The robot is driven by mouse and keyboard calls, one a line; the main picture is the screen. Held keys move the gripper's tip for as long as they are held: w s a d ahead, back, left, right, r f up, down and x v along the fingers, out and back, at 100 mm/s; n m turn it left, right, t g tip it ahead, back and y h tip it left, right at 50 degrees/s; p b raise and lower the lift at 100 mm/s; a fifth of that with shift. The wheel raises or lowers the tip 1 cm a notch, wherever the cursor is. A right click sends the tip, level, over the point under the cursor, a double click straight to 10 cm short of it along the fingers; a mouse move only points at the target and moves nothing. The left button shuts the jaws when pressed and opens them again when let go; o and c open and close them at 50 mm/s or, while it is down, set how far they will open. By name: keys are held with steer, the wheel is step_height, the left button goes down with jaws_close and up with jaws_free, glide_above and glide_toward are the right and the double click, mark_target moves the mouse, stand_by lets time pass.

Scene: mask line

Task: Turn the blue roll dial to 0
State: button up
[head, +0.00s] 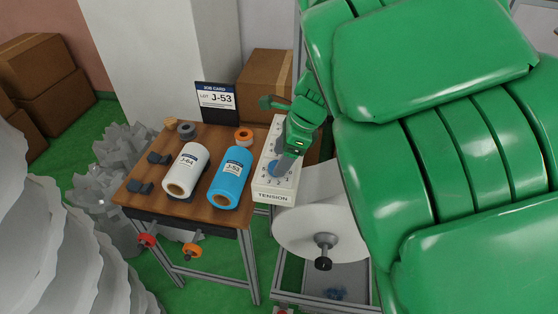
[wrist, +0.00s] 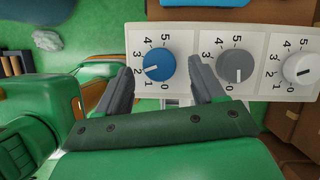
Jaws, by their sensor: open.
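The blue roll dial (head: 278,168) sits on a white panel (head: 271,198) marked TENSION. In the wrist view the blue dial (wrist: 160,66) has a white pointer line aimed at about 2, on a scale of 0 to 5. My gripper (wrist: 160,70) is open, its two grey fingertips apart on the left and right of the lower part of the blue dial. Neither finger visibly grips it. In the head view my green gripper (head: 292,150) hangs over the panel and hides part of it.
A grey dial (wrist: 236,66) and a white dial (wrist: 299,68) stand beside the blue one. A wooden table (head: 150,198) holds a blue roll (head: 230,180) labelled J-53, a white roll (head: 186,172) labelled J-64 and a job card (head: 217,100) reading J-53. A large white roll (head: 300,228) sits below the panel.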

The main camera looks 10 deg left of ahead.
steer(key=shift+x, duration=1.15)
steer(key=shift+c, duration=0.4)
steer(key=c, duration=1)
